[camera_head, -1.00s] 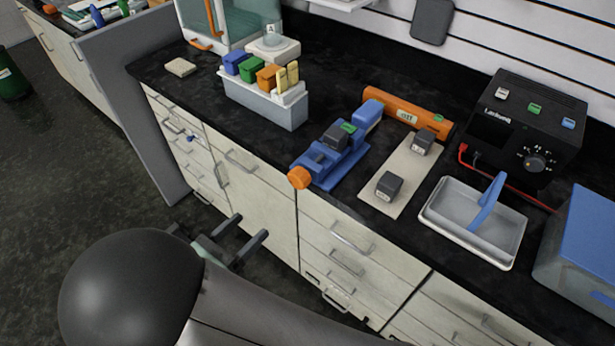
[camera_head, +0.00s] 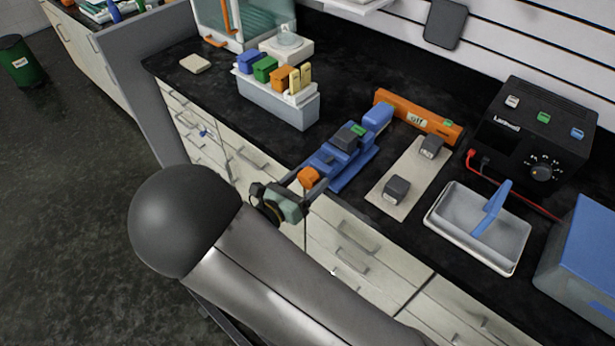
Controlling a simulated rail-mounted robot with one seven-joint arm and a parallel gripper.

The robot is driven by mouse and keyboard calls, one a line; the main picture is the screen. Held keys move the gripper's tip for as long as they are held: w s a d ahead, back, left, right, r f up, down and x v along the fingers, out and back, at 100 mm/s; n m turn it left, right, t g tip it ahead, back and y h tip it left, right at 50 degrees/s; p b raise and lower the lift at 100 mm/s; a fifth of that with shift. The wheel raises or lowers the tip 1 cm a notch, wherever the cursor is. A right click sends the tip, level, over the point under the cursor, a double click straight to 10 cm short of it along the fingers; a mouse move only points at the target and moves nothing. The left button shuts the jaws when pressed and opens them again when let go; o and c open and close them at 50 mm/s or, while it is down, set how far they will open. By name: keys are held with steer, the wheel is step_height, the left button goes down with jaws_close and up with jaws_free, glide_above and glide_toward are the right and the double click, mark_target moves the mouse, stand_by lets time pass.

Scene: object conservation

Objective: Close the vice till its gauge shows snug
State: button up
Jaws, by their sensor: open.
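The blue vice (camera_head: 335,160) lies on the black counter, with a dark grey block with a green top (camera_head: 347,137) at its jaws. Its orange knob (camera_head: 308,177) faces the counter's front edge. An orange gauge bar (camera_head: 418,117) behind it carries a label reading "off". My gripper (camera_head: 305,184) is open, with its fingers reaching toward the knob, one on each side of it as seen from here. I cannot tell whether the fingers touch the knob.
A beige mat (camera_head: 405,185) with two dark blocks lies right of the vice. Farther right are a grey tray (camera_head: 480,228) with a blue-handled tool, a black instrument (camera_head: 540,135) and a blue-lidded box (camera_head: 585,260). A bin rack (camera_head: 277,102) stands left. Counter between rack and vice is clear.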

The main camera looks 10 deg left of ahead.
steer(key=shift+w+d, duration=0.1)
steer(key=shift+w, duration=0.15)
steer(key=c, duration=1)
steer(key=shift+f+m+b, duration=0.15)
steer(key=shift+m+b, duration=0.35)
steer(key=shift+m, duration=0.1)
steer(key=o, duration=1)
